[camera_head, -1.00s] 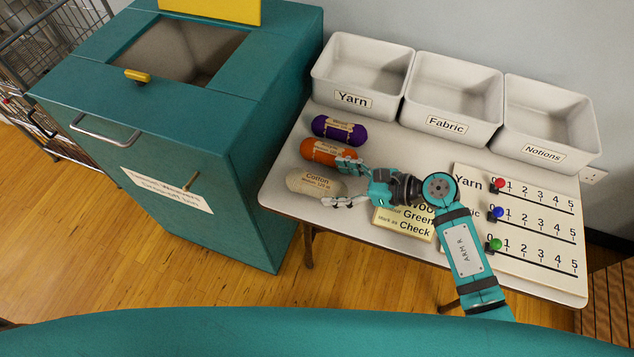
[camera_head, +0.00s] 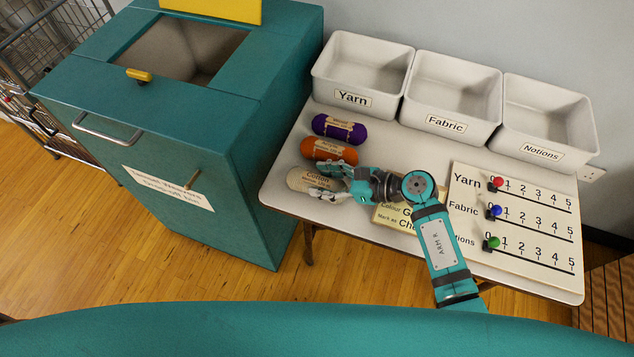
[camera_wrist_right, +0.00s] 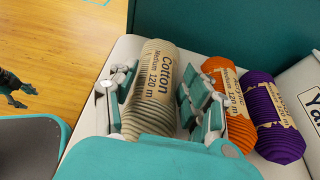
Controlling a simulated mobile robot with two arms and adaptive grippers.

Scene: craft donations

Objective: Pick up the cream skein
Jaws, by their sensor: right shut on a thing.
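The cream skein (camera_head: 303,180) with a "Cotton" label lies at the left front of the table. In the right wrist view the cream skein (camera_wrist_right: 152,88) sits between the fingers of my right gripper (camera_wrist_right: 155,100). My right gripper (camera_head: 335,182) is shut on it, one finger on each side, and covers its right end in the head view. The skein appears to rest on the table; I cannot tell any gap beneath it.
The orange skein (camera_head: 322,149) lies just behind, close to one finger, with the purple skein (camera_head: 345,129) beyond. White bins marked Yarn (camera_head: 352,99), Fabric (camera_head: 446,125) and Notions (camera_head: 541,153) stand at the back. A slider board (camera_head: 520,218) lies right. A teal donation box (camera_head: 240,190) stands left.

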